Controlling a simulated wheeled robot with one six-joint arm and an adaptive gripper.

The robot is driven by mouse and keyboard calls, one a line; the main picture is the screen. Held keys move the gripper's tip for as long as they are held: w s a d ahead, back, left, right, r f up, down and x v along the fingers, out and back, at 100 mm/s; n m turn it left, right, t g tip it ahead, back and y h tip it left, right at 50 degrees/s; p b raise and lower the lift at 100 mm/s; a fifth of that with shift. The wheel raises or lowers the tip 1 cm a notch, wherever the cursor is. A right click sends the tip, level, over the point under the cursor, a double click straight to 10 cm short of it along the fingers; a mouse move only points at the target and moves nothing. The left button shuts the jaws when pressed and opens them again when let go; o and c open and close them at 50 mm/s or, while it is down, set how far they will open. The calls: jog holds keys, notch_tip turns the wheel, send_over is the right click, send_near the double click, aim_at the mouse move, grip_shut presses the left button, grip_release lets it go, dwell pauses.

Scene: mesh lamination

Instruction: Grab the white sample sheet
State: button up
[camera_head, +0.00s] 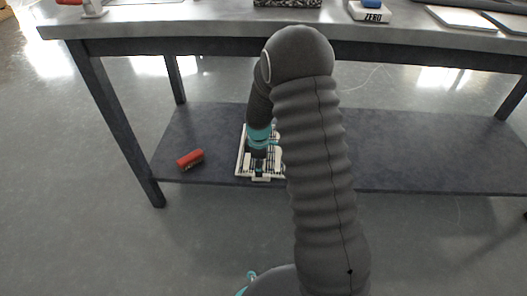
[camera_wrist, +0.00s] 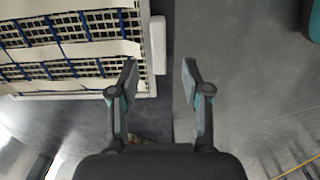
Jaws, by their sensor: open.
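The white sample sheet (camera_head: 242,168) lies on the lower shelf of the table, a pale frame with a dark grid, partly hidden by my arm. In the wrist view the sheet (camera_wrist: 70,50) fills the upper left, with cream strips, dark mesh and blue lines. A pale tab (camera_wrist: 159,45) sticks out from its right edge. My gripper (camera_wrist: 159,72) is open and empty. In the picture its fingertips lie either side of the tab's lower end; I cannot tell the height gap. In the head view my gripper (camera_head: 259,160) is over the sheet, its fingers unclear.
A red cylinder (camera_head: 190,159) lies on the lower shelf (camera_head: 400,150) left of the sheet. The tabletop (camera_head: 200,14) overhangs behind my arm, with a scale-like device (camera_head: 370,12) on it. A table leg (camera_head: 120,130) stands at left. The shelf right of my arm is clear.

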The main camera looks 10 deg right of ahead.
jog(key=f, duration=0.4)
jog(key=shift+d+f+b, duration=0.25)
jog(key=shift+f+b, duration=0.1)
jog(key=shift+b, duration=0.05)
grip_shut()
jog(key=shift+r, duration=0.1)
